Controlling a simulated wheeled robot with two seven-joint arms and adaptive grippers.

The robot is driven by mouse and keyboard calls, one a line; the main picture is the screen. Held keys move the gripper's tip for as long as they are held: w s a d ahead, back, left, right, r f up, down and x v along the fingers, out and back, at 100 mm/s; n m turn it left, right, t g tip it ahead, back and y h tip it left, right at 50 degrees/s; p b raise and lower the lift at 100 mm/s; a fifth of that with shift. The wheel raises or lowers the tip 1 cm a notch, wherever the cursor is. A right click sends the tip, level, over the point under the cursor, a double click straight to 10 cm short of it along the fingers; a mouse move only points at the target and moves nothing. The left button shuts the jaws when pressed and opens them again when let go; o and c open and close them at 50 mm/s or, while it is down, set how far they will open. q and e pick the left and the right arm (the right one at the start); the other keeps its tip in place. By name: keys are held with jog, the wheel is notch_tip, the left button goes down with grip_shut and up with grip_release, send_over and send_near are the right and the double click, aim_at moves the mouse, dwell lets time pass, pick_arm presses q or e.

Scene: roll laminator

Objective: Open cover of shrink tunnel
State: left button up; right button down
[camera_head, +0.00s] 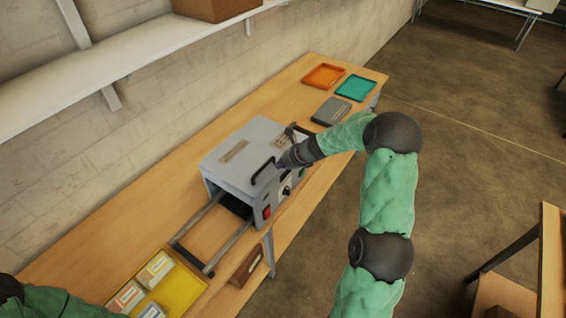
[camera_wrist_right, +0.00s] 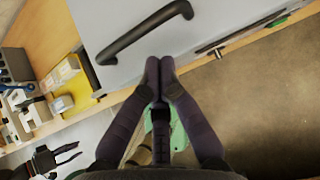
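The shrink tunnel (camera_head: 240,165) is a grey box on the wooden table. Its grey cover (camera_head: 232,160) lies flat and closed on top, with a black bar handle (camera_head: 262,172) near its front edge. My right gripper (camera_head: 281,166) is just beside the handle, at its right. In the right wrist view the right gripper's fingertips (camera_wrist_right: 159,72) are together with nothing visible between them. The handle (camera_wrist_right: 145,32) is beyond the tips, apart from them, not between the fingers. A dark shape like my left gripper (camera_wrist_right: 50,162) shows small at the lower left; its finger state is unclear.
Two rails (camera_head: 215,225) run from the tunnel to a yellow tray (camera_head: 186,288) with several small boxes. An orange tray (camera_head: 324,76), a teal tray (camera_head: 355,87) and a grey flat item (camera_head: 331,111) lie behind. A white shelf (camera_head: 150,40) is on the wall.

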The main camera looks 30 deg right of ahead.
aim_at(267, 170)
jog(key=x, duration=0.5)
jog(key=shift+w+a+f, duration=0.1)
jog(key=shift+w+f, duration=0.1)
jog(key=shift+f, duration=0.05)
